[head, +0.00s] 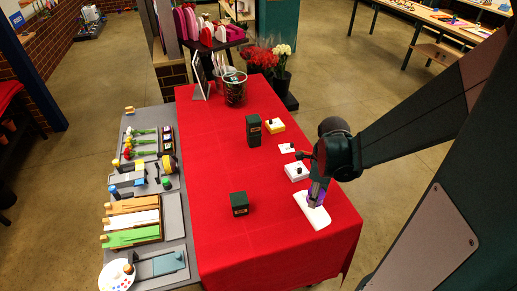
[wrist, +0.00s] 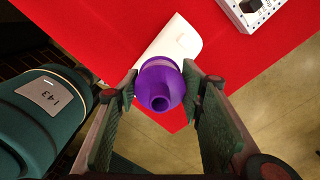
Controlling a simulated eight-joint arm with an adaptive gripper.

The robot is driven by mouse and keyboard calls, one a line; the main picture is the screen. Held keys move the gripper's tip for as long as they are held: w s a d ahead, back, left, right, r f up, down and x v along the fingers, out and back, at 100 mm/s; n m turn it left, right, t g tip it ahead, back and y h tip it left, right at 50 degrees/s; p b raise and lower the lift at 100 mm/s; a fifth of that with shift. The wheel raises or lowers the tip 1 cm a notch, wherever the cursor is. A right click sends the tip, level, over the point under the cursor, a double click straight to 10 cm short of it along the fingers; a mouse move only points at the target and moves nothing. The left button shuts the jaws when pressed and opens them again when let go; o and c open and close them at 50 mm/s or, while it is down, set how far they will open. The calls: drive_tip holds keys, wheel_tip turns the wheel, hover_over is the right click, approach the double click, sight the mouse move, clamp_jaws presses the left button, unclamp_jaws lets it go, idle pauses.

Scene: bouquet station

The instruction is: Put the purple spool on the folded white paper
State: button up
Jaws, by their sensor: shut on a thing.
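The purple spool (wrist: 160,86) is between the two fingers of my gripper (wrist: 160,92) in the wrist view, with its round hollow end facing the camera. The fingers press on it from both sides. In the head view my gripper (head: 316,196) is over the folded white paper (head: 316,217), and a bit of purple spool (head: 313,196) shows between the fingers. The folded white paper (wrist: 172,46) also shows behind the spool in the wrist view, partly hidden by it. I cannot tell whether the spool touches the paper.
A white box (head: 296,171) with a dark top piece stands just behind the paper, and a smaller white card (head: 287,148) lies beyond it. Dark green boxes (head: 240,204) (head: 253,130) stand to the left. The red table (head: 270,240) is clear in front, and its right edge is close.

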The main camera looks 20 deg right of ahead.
drive_tip(key=shift+f, duration=0.8)
drive_tip(key=shift+f, duration=1.9)
drive_tip(key=shift+f+b, duration=0.2)
drive_tip(key=shift+b, duration=0.3)
drive_tip(key=o, duration=0.9)
drive_tip(key=shift+r, duration=0.15)
drive_tip(key=shift+s+a+r+p, duration=0.1)
drive_tip(key=shift+r+p, duration=0.65)
drive_tip(key=shift+r, duration=5.4)
